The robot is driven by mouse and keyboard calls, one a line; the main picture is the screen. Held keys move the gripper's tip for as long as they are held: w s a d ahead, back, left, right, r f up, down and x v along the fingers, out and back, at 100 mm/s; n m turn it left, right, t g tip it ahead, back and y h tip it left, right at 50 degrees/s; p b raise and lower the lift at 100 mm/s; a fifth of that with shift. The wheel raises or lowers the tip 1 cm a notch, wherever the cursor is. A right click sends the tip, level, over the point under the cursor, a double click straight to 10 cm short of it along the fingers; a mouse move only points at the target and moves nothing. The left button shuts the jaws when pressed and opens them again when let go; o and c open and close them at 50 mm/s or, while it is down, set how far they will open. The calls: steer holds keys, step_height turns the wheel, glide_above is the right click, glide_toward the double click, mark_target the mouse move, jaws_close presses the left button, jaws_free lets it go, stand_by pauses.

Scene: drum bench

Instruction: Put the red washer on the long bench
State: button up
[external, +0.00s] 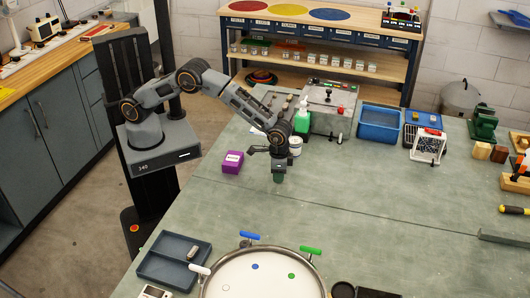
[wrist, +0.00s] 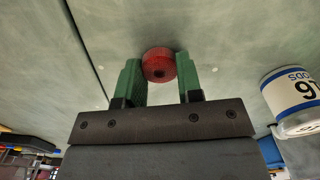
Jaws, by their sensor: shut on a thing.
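The red washer (wrist: 158,54) is a thick red ring with a small hole, held between the green fingertips of my gripper (wrist: 157,75) in the wrist view. In the external view my gripper (external: 279,177) points down at the large grey-green bench (external: 330,205), and the washer is hidden there. I cannot tell whether the washer touches the surface or hangs just above it. Which surface is the long bench is not marked; a wooden-topped counter (external: 75,58) runs along the left, and a wooden shelf unit (external: 375,22) with coloured discs stands at the back.
A purple box (external: 232,162) lies left of my gripper. A white labelled can (wrist: 290,100) and a green bottle (external: 302,118) stand close behind it. A blue bin (external: 380,122) is further right. A drum (external: 262,280) and grey tray (external: 175,258) are in front. The bench middle is clear.

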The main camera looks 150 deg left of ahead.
steer(key=shift+r, duration=0.4)
steer(key=s+d+r+b, duration=0.4)
steer(key=s+d+r, duration=0.5)
steer(key=s+r, duration=0.25)
steer(key=w+d+f+m, duration=0.1)
steer(key=w+d+m, duration=0.3)
steer(key=d, duration=0.5)
steer(key=w+d+f+m, duration=0.1)
steer(key=w+d+m, duration=0.4)
steer(key=d, duration=0.5)
steer(key=w+d+f+m, duration=0.1)
steer(key=w+d+m, duration=0.3)
steer(key=d, duration=0.6)
steer(key=shift+w+f+m, duration=0.35)
steer(key=shift+f+m, duration=0.05)
steer(key=shift+m, duration=0.8)
